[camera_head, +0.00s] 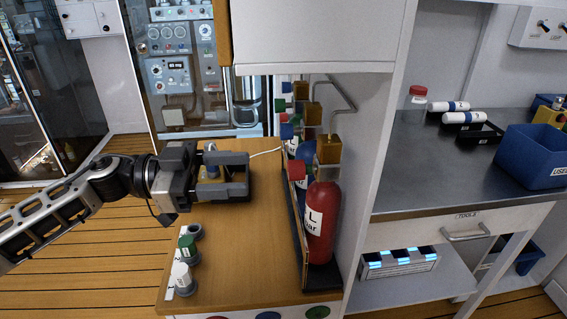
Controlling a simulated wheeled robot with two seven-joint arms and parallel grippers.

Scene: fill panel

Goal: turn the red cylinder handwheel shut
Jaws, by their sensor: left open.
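The red cylinder (321,222) stands upright in a rack at the right side of the wooden counter, with a white label on its front. Its red handwheel (296,170) sticks out to the left at the top, below a brass-coloured block (329,150). My left gripper (244,175) reaches in from the left above the counter. Its two fingers are open, point right towards the red handwheel, and hold nothing. A visible gap lies between the fingertips and the handwheel. My right gripper is not in view.
More cylinders with blue (286,131) and green (280,105) handwheels stand behind the red one. A dark rack rail (294,235) runs along their left. Small capped containers (187,248) stand at the counter's left edge. The counter's middle (245,255) is clear. A white cabinet (315,38) hangs above.

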